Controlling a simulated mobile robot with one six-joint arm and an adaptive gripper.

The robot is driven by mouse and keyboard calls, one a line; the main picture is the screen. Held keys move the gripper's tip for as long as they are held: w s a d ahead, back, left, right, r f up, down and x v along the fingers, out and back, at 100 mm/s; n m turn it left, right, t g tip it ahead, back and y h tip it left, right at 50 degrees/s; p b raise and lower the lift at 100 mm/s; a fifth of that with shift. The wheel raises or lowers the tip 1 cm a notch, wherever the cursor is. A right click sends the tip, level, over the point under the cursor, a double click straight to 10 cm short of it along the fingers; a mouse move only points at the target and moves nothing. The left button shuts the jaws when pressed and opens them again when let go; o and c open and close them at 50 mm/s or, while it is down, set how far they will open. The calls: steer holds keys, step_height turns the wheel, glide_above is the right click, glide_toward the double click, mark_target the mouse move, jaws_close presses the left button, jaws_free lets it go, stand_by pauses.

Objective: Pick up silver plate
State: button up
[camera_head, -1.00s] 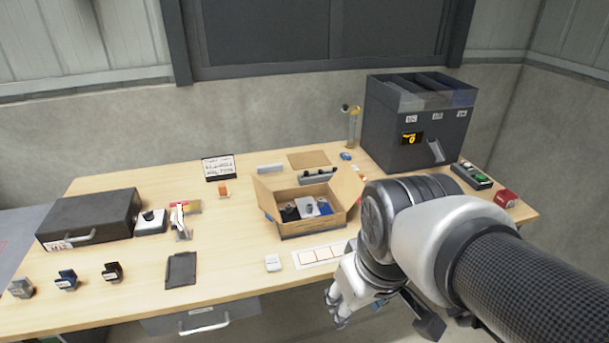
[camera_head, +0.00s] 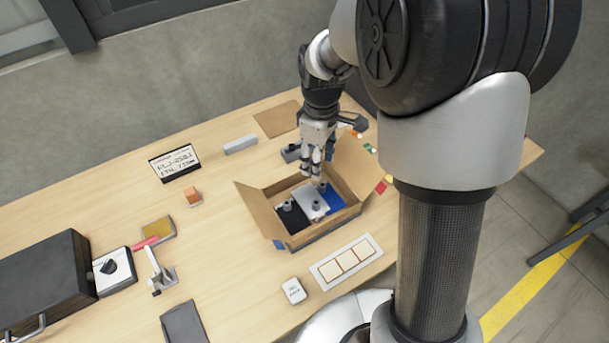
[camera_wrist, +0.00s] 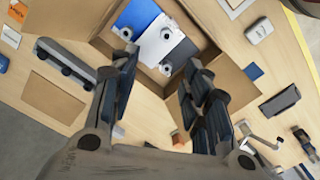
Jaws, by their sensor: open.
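The silver plate (camera_head: 309,197) lies in the open cardboard box, between a black plate (camera_head: 290,217) and a blue plate (camera_head: 331,199). It has a small round knob on top. My gripper (camera_head: 316,172) points down over the box, above the silver and blue plates. In the wrist view the gripper (camera_wrist: 160,60) is open and empty, its fingers spread to either side below the plates. The silver plate (camera_wrist: 153,45) shows beyond the fingertips there, with no contact visible. The exact height gap is hard to tell.
The cardboard box (camera_head: 258,208) has its flaps folded outward around the plates. A white tray with square tiles (camera_head: 346,262) and a small white block (camera_head: 294,290) lie in front. A grey block (camera_head: 240,144) and brown mat (camera_head: 278,119) lie behind.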

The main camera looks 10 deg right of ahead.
steer(key=b, duration=0.4)
glide_above(315, 201)
steer(key=f, duration=1.1)
steer(key=shift+w+d+f, duration=0.2)
steer(key=shift+f, duration=0.05)
steer(key=f, duration=0.1)
steer(key=f+b, duration=0.1)
steer(key=f, duration=0.1)
steer(key=f+b, duration=0.1)
steer(key=f, duration=0.1)
steer(key=shift+s+a+f, duration=0.15)
steer(key=shift+s+a, duration=0.05)
steer(key=shift+a, duration=0.1)
steer(key=shift+c, duration=0.4)
jaws_close()
